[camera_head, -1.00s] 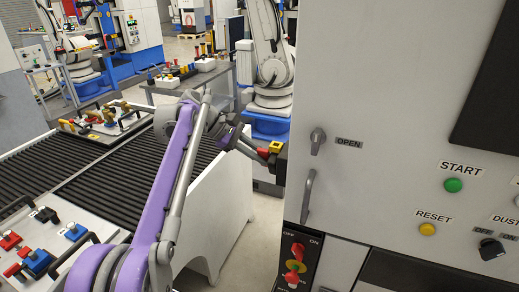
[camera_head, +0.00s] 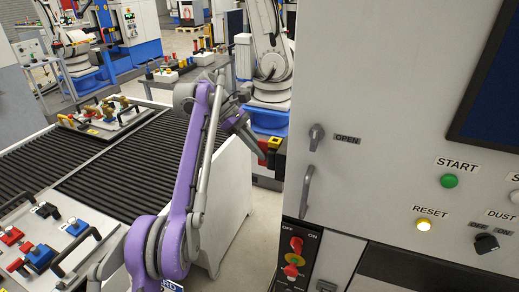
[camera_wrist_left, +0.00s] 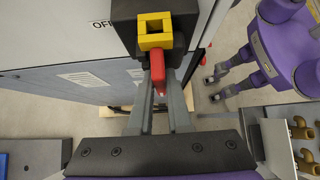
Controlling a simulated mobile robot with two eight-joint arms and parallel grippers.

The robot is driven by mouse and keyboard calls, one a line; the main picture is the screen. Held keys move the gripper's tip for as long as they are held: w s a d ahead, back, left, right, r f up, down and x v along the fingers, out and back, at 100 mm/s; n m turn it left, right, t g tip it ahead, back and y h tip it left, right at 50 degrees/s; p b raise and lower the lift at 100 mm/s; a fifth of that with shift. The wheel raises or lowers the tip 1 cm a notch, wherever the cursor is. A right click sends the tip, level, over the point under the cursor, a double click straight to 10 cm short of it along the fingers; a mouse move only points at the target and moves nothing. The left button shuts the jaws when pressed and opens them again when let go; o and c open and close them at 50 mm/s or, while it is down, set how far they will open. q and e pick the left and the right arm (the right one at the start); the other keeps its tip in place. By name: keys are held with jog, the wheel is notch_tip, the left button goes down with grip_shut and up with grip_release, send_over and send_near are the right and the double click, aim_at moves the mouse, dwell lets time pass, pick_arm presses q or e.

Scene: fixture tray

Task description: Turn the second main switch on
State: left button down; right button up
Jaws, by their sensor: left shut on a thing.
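The main switch on the cabinet's side has a black housing, a yellow block and a red handle. It shows in the head view (camera_head: 272,146) and, close up, in the left wrist view (camera_wrist_left: 155,40). My left gripper (camera_wrist_left: 160,95) has its two grey fingers on either side of the red handle, shut on it. In the head view my left gripper (camera_head: 253,146) reaches the switch from the left; its fingertips are small there. A second gripper, my right one (camera_wrist_left: 211,88), shows at the right of the left wrist view, fingers apart and empty.
A roller conveyor (camera_head: 125,160) stands at the left.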

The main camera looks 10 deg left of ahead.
pick_arm(q)
jog(key=c, duration=0.9)
grip_release()
jog(key=shift+o, duration=0.2)
